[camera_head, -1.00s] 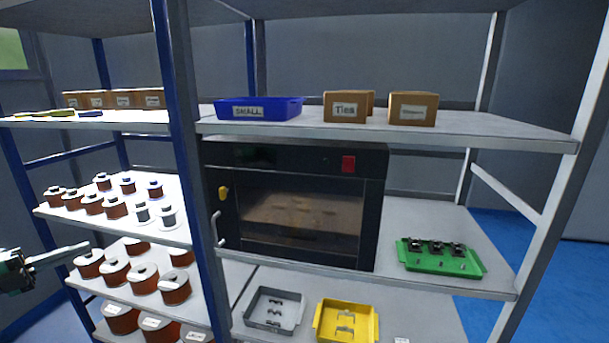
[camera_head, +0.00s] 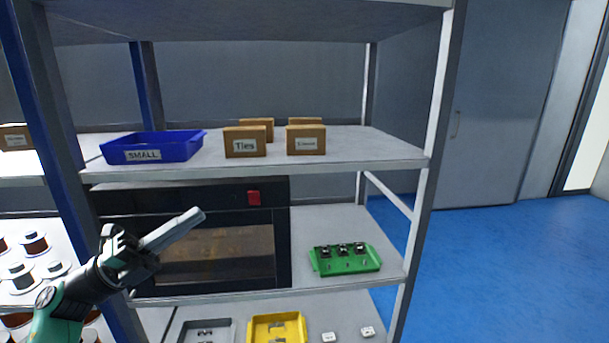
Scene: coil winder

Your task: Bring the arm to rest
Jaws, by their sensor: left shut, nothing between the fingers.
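My left gripper (camera_head: 190,222) is shut and empty. It shows at the lower left of the head view, pointing up and to the right, in front of the black oven (camera_head: 272,240). My green and black left arm comes in from the bottom left and hides part of the blue post and the oven's left side. My right gripper is not in view.
A grey shelf rack holds the blue "SMALL" bin (camera_head: 165,147), a "Ties" box (camera_head: 245,143), a green tray (camera_head: 325,268) with dark parts and a yellow tray (camera_head: 257,332). Copper spools (camera_head: 35,243) stand at left. Blue floor (camera_head: 500,270) at right is open.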

